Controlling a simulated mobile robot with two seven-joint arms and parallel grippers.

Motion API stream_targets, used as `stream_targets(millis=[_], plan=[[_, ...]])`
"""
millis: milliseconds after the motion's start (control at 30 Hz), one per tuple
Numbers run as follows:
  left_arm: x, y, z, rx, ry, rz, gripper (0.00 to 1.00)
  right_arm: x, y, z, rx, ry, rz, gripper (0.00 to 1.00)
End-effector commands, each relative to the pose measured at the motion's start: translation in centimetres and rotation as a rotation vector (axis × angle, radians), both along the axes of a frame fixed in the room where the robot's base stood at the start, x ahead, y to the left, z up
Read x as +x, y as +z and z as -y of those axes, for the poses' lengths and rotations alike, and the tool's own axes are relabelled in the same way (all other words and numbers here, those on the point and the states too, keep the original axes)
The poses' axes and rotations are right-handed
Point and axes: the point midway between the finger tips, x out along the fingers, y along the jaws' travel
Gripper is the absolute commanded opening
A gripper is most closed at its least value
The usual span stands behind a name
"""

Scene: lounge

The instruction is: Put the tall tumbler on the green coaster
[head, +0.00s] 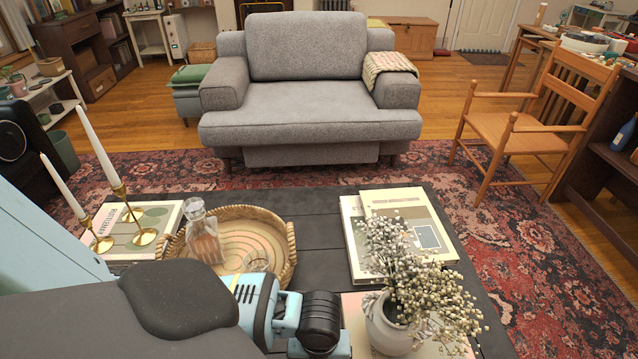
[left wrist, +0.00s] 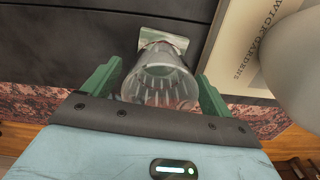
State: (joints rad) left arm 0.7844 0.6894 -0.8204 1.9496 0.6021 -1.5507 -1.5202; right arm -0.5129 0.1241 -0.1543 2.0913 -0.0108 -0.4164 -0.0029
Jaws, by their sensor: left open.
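The tall tumbler (left wrist: 160,84) is clear ribbed glass in the left wrist view, between the two green fingers of my left gripper (left wrist: 159,70). The gripper is open, with a gap between the tumbler and each finger. The green coaster (left wrist: 176,41) is a pale green square at the tumbler's far end. The tumbler's base overlaps the coaster in this view and appears to stand on it, but the contact is hard to see. In the head view my left arm hides the tumbler and coaster. My right gripper is not in view.
On the dark table (head: 318,232), a woven tray (head: 290,262) holds a decanter (head: 203,238) and a low glass (head: 258,261). Brass candlesticks (head: 142,236) stand left. Books (head: 435,228) and a white vase (head: 388,328) with dried flowers are right.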

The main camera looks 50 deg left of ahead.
Motion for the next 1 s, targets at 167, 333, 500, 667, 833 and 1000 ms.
stream_targets(millis=[167, 333, 500, 667, 833, 1000], plan=[[0.1, 3.9, 0.0, -0.001, -0.001, 0.006, 0.85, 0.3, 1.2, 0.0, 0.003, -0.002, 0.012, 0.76], [0.1, 7.2, 0.0, -0.002, 0.0, 0.006, 0.85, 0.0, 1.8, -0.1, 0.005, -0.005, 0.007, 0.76], [0.1, 9.4, 0.0, -0.001, 0.001, 0.002, 0.85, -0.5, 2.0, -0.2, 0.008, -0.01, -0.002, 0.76], [0.0, 10.4, 0.0, -0.001, 0.001, 0.001, 0.85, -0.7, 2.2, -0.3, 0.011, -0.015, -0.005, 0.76], [0.0, 10.5, 0.0, -0.001, 0.001, -0.001, 0.85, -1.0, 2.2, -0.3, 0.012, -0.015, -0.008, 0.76], [0.0, 10.4, 0.0, -0.001, 0.001, -0.001, 0.85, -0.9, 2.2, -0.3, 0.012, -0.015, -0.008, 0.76]])
